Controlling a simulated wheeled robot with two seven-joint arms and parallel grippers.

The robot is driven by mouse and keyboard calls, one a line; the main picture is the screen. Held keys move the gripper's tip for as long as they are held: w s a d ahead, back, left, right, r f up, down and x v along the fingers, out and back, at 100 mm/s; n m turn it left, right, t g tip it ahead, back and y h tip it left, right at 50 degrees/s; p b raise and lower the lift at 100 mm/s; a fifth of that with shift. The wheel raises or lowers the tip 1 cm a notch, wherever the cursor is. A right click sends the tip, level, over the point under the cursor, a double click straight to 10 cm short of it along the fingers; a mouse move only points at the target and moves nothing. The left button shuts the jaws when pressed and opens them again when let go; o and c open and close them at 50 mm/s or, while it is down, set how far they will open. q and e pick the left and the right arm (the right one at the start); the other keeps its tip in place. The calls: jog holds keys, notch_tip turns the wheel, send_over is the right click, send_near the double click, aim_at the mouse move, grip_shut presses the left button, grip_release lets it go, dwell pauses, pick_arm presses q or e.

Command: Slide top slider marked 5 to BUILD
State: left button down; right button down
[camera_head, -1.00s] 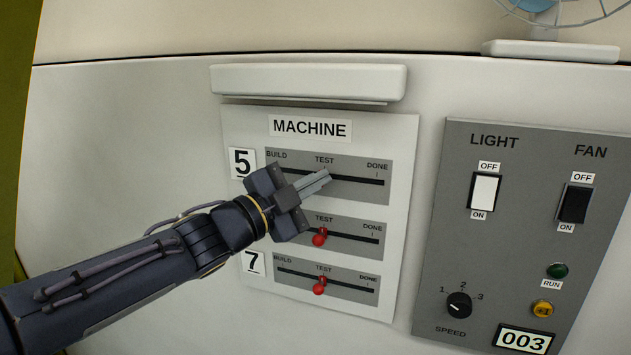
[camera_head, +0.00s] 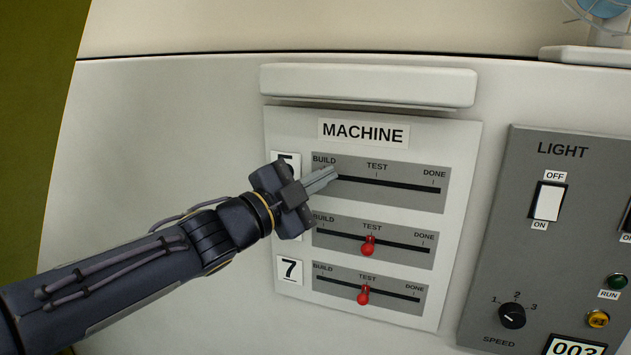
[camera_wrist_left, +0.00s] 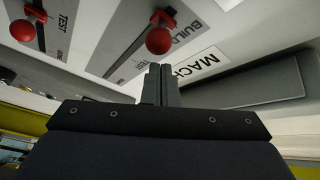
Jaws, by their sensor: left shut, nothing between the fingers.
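The top slider's track (camera_head: 390,182) runs from BUILD on the left to DONE on the right. Its label 5 (camera_head: 285,157) is mostly covered by my left gripper (camera_head: 329,176). The gripper is shut and empty, with its fingertips at the BUILD end of the track. In the head view the top knob is hidden behind the gripper. In the left wrist view a red knob (camera_wrist_left: 159,40) stands beside the BUILD lettering, just beyond the shut fingertips (camera_wrist_left: 161,70). I cannot tell whether they touch. My right gripper is not in view.
The middle slider's red knob (camera_head: 368,245) and the lower slider's red knob (camera_head: 364,294) stand near TEST. A ledge (camera_head: 368,85) juts out above the MACHINE sign (camera_head: 363,132). A grey panel (camera_head: 560,250) with switches, a dial and buttons is on the right.

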pick_arm(q)
jog(key=s+a+b, duration=0.1)
jog(key=s+a, duration=0.4)
jog(key=s, duration=0.3)
jog(key=shift+a+f, duration=0.2)
jog(key=shift+f, duration=0.05)
jog(key=shift+w, duration=0.1)
jog(key=s+a+f+n+t+y, duration=0.1)
jog(key=s+a+f+n+y, duration=0.1)
jog(key=a+f+n+y, duration=0.5)
jog(key=s+a+f+n+y, duration=0.2)
jog(key=a+f+n+y, duration=0.4)
jog(key=a+n, duration=0.3)
jog(key=s+d+f+n+g+h, duration=0.2)
jog(key=s+f+n+g, duration=0.4)
jog(key=s+f, duration=1.1)
jog(key=s+d+g, duration=0.1)
jog(key=g, duration=0.2)
jog(key=shift+s+n, duration=0.15)
jog(key=shift+n, duration=0.15)
